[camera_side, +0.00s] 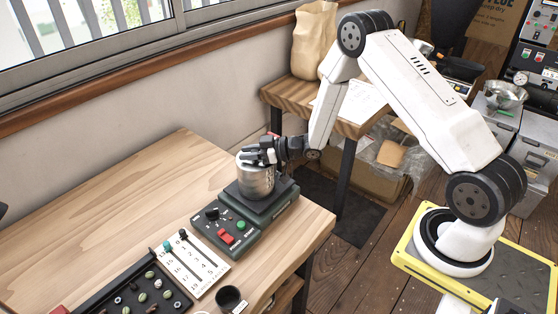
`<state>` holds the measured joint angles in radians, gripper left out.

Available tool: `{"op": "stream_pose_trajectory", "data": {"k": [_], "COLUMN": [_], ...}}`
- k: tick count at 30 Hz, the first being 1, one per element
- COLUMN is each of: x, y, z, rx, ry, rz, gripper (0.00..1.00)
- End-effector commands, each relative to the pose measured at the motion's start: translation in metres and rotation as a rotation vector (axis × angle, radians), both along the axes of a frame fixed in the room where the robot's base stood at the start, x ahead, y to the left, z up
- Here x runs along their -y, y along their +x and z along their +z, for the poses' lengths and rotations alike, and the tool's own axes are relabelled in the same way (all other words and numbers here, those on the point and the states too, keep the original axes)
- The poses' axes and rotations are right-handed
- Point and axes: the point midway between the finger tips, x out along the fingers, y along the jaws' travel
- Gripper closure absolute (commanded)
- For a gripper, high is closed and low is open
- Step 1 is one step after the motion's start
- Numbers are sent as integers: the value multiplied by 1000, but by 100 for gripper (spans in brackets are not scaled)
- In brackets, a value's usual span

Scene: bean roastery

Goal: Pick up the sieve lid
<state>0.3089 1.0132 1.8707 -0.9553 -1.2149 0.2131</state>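A steel canister (256,181) stands upright on a dark green device (247,213) with a red switch and a green knob, near the right side of the wooden table. My gripper (262,155) is at the top of the canister, reaching in from the right. Its dark fingers cover much of the canister's top. A lid cannot be made out clearly there, being small and partly hidden by the fingers. Whether the fingers are closed on anything cannot be told from this view.
A white numbered board (190,262) with pegs and a dark tray (143,295) of small items lie in front of the device, with a black cup (229,298) nearby. The table's left part is clear. A side table with a paper bag (313,40) stands behind.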

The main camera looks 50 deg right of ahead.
Motion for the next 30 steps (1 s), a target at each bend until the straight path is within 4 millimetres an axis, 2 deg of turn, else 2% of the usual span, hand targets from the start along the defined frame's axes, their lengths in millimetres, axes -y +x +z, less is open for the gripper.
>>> {"op": "stream_pose_trajectory", "data": {"k": [17,25,30], "x": [0,0,0], "y": [1,0,-15], "z": [7,32,50], "rx": [2,3,3], "ry": [0,0,1], "rz": [0,2,1], "gripper": [100,100,100]}}
